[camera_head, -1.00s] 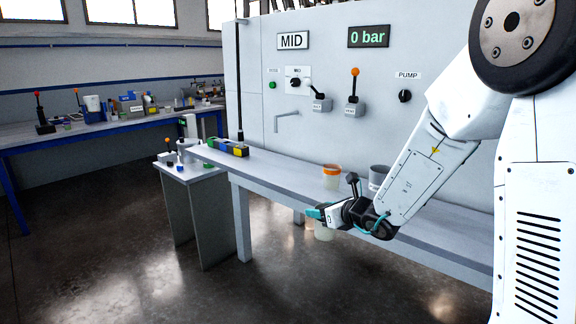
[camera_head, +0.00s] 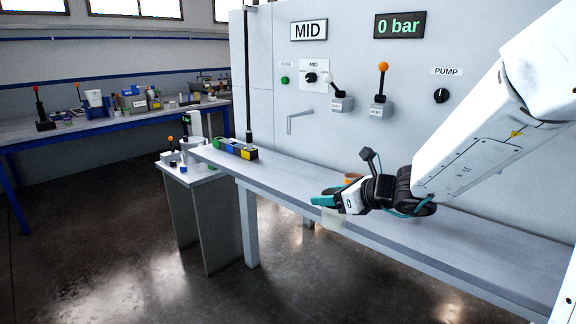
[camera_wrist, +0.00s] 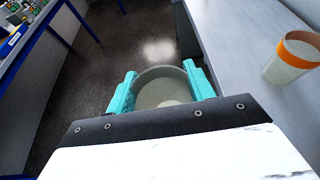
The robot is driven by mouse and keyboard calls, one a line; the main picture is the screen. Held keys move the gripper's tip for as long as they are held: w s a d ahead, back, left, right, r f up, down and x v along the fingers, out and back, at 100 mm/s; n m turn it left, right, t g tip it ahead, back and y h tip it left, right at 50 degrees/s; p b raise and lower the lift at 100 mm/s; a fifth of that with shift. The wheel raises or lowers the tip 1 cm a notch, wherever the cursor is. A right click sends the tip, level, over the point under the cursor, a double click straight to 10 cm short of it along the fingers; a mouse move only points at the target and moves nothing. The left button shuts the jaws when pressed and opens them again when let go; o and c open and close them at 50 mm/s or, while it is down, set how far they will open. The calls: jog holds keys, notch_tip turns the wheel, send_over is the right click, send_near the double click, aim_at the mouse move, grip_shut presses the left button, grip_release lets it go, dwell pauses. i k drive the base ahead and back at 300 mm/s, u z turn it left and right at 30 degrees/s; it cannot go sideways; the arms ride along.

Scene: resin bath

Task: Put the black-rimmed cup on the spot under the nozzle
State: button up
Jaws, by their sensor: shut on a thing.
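My gripper (camera_head: 326,202) is shut on a translucent pale cup (camera_head: 334,220) and holds it upright beside the front edge of the bench. In the wrist view the teal fingers (camera_wrist: 160,88) clasp both sides of the cup (camera_wrist: 162,94), which has a greyish rim. I cannot tell whether that rim counts as black. A bent pipe (camera_head: 298,122), which looks like the nozzle, sticks out from the panel above the bench. No marked spot can be made out under it.
An orange-rimmed cup (camera_wrist: 293,57) stands on the bench (camera_head: 285,180), mostly hidden behind my gripper in the head view. The bench below the pipe looks clear.

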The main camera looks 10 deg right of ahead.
aim_at(289, 169)
jog(key=i, duration=1.35)
